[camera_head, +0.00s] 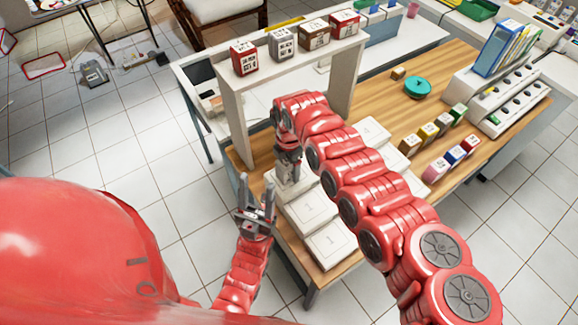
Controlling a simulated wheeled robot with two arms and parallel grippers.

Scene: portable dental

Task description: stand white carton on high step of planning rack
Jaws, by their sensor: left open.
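My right gripper (288,165) points down over the left end of the wooden desk, shut on a small pale block that looks like the white carton (289,174). The carton is partly covered by the fingers, and I cannot tell whether it touches the surface below. My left gripper (256,194) is open and empty, fingers up, just off the desk's left edge. A white stepped rack (482,95) at the right of the desk, with blue folders on its upper part, may be the planning rack.
White numbered pads (330,246) lie on the desk under my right arm. A white shelf (292,70) bears several cartons. Small coloured cartons (471,143) stand in two rows before the stepped rack.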

